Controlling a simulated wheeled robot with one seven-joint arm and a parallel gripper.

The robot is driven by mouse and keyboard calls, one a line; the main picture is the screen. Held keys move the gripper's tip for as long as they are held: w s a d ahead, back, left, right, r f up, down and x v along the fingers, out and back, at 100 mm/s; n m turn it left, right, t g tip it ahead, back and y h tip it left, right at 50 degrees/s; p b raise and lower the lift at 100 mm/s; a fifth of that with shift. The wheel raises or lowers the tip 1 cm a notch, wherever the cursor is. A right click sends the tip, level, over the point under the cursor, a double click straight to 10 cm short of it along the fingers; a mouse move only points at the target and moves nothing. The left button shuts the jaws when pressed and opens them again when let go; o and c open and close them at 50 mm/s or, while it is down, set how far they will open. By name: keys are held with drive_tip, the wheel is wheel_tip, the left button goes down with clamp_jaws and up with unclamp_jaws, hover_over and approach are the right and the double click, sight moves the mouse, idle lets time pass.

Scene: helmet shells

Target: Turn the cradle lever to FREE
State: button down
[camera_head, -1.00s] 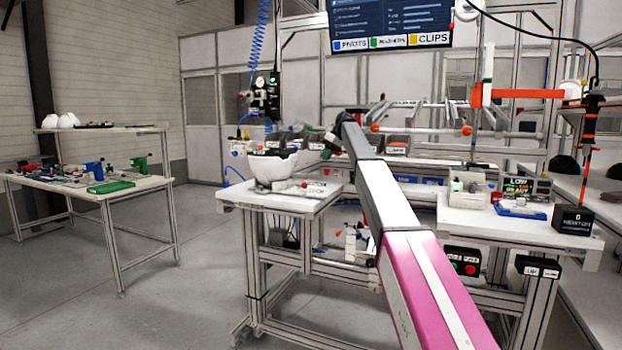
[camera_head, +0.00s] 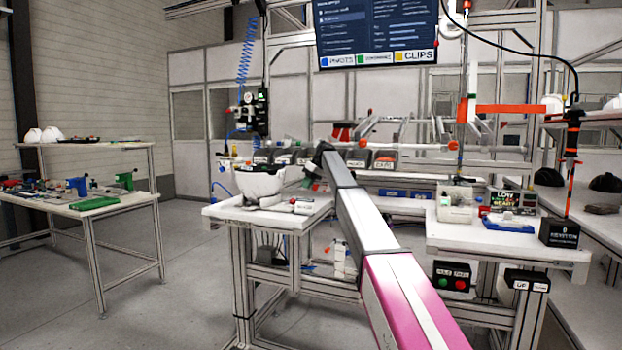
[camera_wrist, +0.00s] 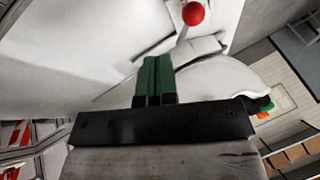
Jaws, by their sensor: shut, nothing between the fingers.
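The white helmet shell (camera_head: 262,181) sits on its cradle on the left end of the workbench. It also shows in the wrist view as a white curved surface (camera_wrist: 262,75). A red ball knob (camera_wrist: 193,13) on a thin stem, apparently the cradle lever, is at the top of the wrist view. My gripper (camera_wrist: 155,60) has green fingers, shut together and empty, pointing towards the knob with a visible gap. In the head view my gripper (camera_head: 313,172) is just right of the shell, partly hidden by my arm. No FREE mark is readable.
A box with green and red buttons (camera_head: 451,277) hangs under the right bench (camera_head: 500,238). Several bins (camera_head: 357,158) stand behind the shell. A side table (camera_head: 100,207) with tools is at far left. Open floor lies between it and the workbench.

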drive_tip(key=x, duration=0.3)
drive_tip(key=shift+f, duration=0.15)
drive_tip(key=shift+s+a+f, duration=0.2)
drive_tip(key=shift+s+a, duration=0.15)
drive_tip(key=shift+s, duration=0.15)
drive_tip(key=shift+s+a+f, duration=0.25)
drive_tip(key=shift+s+a, duration=0.1)
drive_tip(key=shift+s, duration=0.15)
drive_tip(key=shift+s+a+f, duration=0.3)
drive_tip(key=shift+s+a, duration=0.1)
drive_tip(key=shift+s+a+m+t, duration=0.25)
drive_tip(key=shift+s+m, duration=0.2)
drive_tip(key=shift+m, duration=0.25)
drive_tip(key=shift+w, duration=0.1)
